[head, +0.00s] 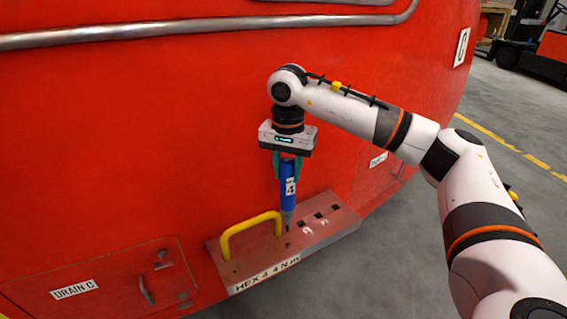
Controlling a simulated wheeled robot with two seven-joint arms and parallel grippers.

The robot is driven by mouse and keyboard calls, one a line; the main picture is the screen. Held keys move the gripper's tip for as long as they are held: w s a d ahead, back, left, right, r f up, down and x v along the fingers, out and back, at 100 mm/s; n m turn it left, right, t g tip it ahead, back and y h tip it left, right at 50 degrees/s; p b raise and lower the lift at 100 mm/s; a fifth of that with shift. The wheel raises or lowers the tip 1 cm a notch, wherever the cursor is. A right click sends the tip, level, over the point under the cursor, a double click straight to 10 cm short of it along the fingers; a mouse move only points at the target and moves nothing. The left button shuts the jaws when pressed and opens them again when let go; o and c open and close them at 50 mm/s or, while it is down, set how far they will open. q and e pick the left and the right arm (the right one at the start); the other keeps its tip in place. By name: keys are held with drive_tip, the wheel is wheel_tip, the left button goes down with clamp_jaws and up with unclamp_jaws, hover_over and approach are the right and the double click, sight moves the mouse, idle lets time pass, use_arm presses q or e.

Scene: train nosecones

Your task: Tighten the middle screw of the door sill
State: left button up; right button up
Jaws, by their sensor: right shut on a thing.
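The door sill (325,233) is a red step with a worn metal edge, low on the red nosecone, labelled "HEX 4 4 N m". My right gripper (288,168) points down above it and is shut on a blue screwdriver-like tool (289,196) marked 4. The tool stands nearly upright, its grey tip reaching down to the sill just right of the yellow handle. I cannot tell whether the tip touches a screw. The middle screw is not clearly seen; the tip may cover it. My left gripper is not in view.
A yellow grab handle (250,228) rises from the sill close left of the tool. Several dark square holes lie right of it. A "DRAIN C" panel (75,289) with a latch is at lower left. A metal rail (180,30) crosses above.

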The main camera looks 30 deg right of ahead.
sight(288, 193)
drive_tip(key=shift+d+f, duration=0.1)
drive_tip(key=shift+f, duration=0.1)
drive_tip(key=shift+f+b, duration=0.2)
drive_tip(key=shift+b, duration=0.15)
drive_tip(key=shift+f, duration=0.25)
wheel_tip(288, 193, down, 3)
drive_tip(key=shift+r+b, duration=0.2)
drive_tip(key=shift+b, duration=1)
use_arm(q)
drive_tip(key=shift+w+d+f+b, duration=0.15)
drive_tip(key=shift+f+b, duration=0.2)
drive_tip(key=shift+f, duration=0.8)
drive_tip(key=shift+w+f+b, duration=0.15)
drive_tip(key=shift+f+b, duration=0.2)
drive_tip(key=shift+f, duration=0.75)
use_arm(e)
drive_tip(key=shift+f, duration=0.95)
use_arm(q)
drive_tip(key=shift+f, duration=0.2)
use_arm(e)
drive_tip(key=shift+f, duration=0.3)
use_arm(q)
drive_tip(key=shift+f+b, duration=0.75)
drive_tip(key=shift+b, duration=0.2)
use_arm(e)
drive_tip(key=shift+s+f, duration=0.1)
drive_tip(key=shift+f, duration=0.35)
